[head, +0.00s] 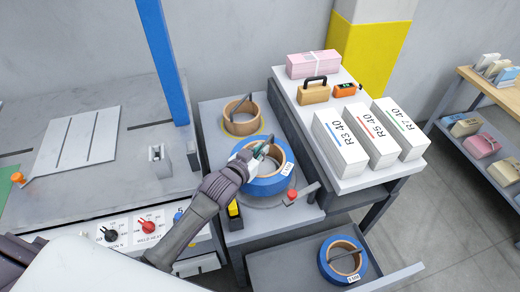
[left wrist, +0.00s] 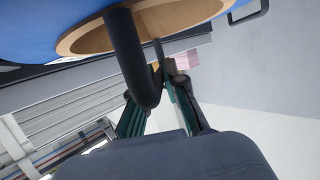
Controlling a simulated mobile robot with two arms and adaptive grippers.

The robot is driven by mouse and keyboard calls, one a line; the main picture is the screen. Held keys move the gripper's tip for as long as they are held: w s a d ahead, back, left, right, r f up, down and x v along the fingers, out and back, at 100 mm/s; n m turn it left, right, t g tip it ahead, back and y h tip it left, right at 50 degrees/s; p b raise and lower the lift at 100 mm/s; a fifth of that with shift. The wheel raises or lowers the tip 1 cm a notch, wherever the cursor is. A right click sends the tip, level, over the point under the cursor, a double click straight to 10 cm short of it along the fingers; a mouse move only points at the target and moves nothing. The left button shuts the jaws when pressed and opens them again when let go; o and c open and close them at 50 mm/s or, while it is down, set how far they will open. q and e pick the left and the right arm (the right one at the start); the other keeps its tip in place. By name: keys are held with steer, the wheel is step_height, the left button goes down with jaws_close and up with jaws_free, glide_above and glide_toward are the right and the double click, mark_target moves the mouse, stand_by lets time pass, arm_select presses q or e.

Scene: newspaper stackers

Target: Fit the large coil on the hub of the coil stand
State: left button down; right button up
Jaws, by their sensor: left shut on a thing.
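The large coil (head: 268,186) is a blue ring with a tan core and a white label. It is over the grey round plate of the coil stand (head: 255,203), which has a red knob (head: 292,195) at its right. My left gripper (head: 262,152) is shut at the coil's core, on its dark bar handle (left wrist: 128,55). The coil's blue body (left wrist: 40,25) and tan core fill the top of the left wrist view. The hub is hidden, and I cannot tell whether the coil rests on the plate. My right gripper is not in view.
A tan coil (head: 241,123) stands behind on a yellow-ringed spot. Another blue coil (head: 327,262) lies in the low tray (head: 290,275). To the right, a white-topped table (head: 310,98) carries paper stacks. A panel with knobs (head: 130,229) is left of my arm.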

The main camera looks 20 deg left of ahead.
arm_select(q)
steer(key=shift+w+f+b, duration=0.1)
steer(key=shift+f+b, duration=0.85)
steer(key=shift+f, duration=0.3)
stand_by(0.6)
steer(key=c, duration=1.1)
jaws_free()
steer(key=shift+c, duration=0.2)
steer(key=shift+s+f, duration=0.25)
steer(key=shift+f, duration=0.2)
step_height(320, 180, up, 10)
steer(key=shift+w+r, duration=0.15)
steer(key=shift+r, duration=0.1)
step_height(320, 180, up, 7)
steer(key=p, duration=0.8)
